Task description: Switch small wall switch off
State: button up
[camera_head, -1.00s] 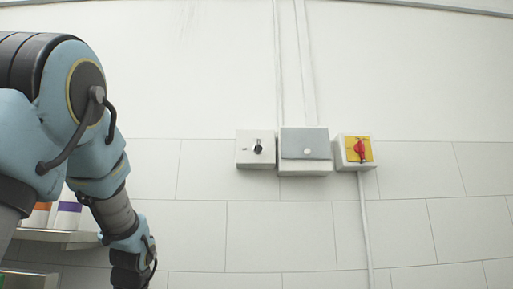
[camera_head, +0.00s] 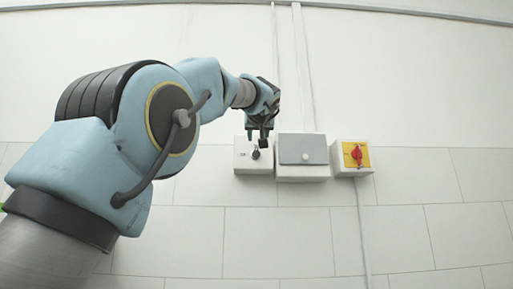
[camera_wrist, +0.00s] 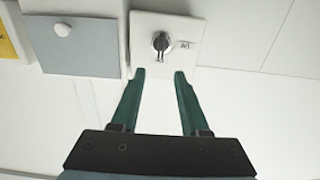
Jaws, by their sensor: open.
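The small wall switch is a white box (camera_head: 246,163) with a dark rotary knob (camera_head: 256,155) on the tiled wall, at the left of a row of boxes. In the wrist view the knob (camera_wrist: 161,42) sits on the white box (camera_wrist: 187,28), with a small printed label beside it. My gripper (camera_wrist: 160,73) is open, with two green fingers apart and empty. Their tips are by the box edge, with the knob just beyond the gap between them. In the head view my gripper (camera_head: 262,138) is just above the knob and covers part of the box's top.
A grey-lidded box (camera_head: 303,150) with a white button is beside the switch box. Right of it is a yellow plate with a red rotary switch (camera_head: 357,154). Conduits (camera_head: 297,60) run up and down the wall. The surrounding wall is clear.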

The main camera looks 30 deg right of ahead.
aim_at(256, 148)
jog(key=p+x, duration=0.5)
jog(key=x, duration=0.3)
jog(key=shift+w+r+p, duration=0.1)
jog(key=shift+w+p, duration=0.1)
jog(key=shift+p, duration=0.15)
jog(key=shift+w+d+p, duration=0.3)
jog(key=shift+w, duration=0.35)
grip_shut()
